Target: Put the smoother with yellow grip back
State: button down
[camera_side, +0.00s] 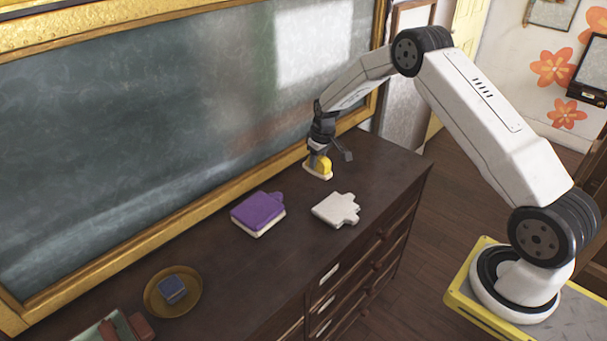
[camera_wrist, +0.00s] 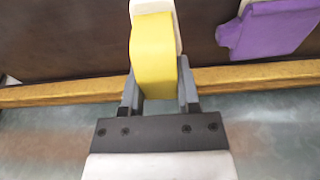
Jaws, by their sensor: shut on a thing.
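The smoother with yellow grip (camera_side: 321,164) is at the far right part of the dark cabinet top, close to the chalkboard frame. It has a pale flat base and a yellow handle. My gripper (camera_side: 319,150) is above it and shut on the yellow grip. In the wrist view the yellow grip (camera_wrist: 153,55) sits between the two fingers of my gripper (camera_wrist: 158,95), with the pale base showing beyond it. Whether the base touches the cabinet top is hard to tell.
A purple-topped stack (camera_side: 259,213) and a white puzzle-shaped stack (camera_side: 337,209) lie nearby on the cabinet top (camera_side: 225,270). The purple one also shows in the wrist view (camera_wrist: 270,28). A round brown dish (camera_side: 153,304) holds a blue block (camera_side: 172,289). The gold-framed chalkboard (camera_side: 150,120) stands behind.

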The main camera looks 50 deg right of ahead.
jog(key=shift+w+d+f, duration=0.15)
jog(key=shift+w+f, duration=0.3)
jog(key=shift+w, duration=0.35)
jog(key=shift+w+d+f, duration=0.25)
jog(key=shift+w+f, duration=0.75)
jog(key=shift+f, duration=0.25)
jog(key=shift+w+d+f, duration=0.25)
jog(key=shift+w+f, duration=0.75)
jog(key=shift+f, duration=0.2)
jog(key=shift+f, duration=0.1)
jog(key=shift+w+f, duration=0.25)
jog(key=shift+f, duration=1.55)
jog(key=shift+f, duration=0.1)
jog(key=shift+c, duration=1.6)
grip_release()
